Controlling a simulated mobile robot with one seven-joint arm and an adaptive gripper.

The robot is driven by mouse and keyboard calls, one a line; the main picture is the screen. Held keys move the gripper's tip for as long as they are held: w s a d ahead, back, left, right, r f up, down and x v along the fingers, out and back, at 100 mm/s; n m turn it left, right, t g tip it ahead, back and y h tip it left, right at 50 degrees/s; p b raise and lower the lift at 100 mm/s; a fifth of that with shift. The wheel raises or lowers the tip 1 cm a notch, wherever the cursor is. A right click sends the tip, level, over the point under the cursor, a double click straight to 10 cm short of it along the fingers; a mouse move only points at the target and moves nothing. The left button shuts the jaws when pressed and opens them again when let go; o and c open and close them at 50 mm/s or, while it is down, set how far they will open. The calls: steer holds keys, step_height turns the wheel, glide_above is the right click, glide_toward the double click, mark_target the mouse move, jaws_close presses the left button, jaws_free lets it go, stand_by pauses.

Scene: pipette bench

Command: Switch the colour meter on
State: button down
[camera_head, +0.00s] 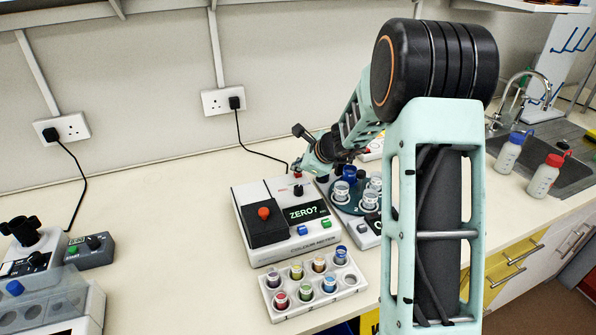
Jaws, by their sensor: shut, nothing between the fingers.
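The colour meter (284,245) is a white box on the bench with a black lid and a red knob (263,213) on it. Its display (306,212) is lit and reads "ZERO?".
A rack of coloured vials (337,294) stands in front of the meter. A machine with a round vial carousel (355,203) stands close on its right, partly behind my arm. Wall cables run to the bench. Bare bench (165,215) lies to the left.

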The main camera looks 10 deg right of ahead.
mark_target(298, 179)
steer(key=shift+r, duration=0.2)
step_height(298, 179, up, 6)
steer(key=p, duration=0.5)
stand_by(0.3)
steer(key=shift+d, duration=0.1)
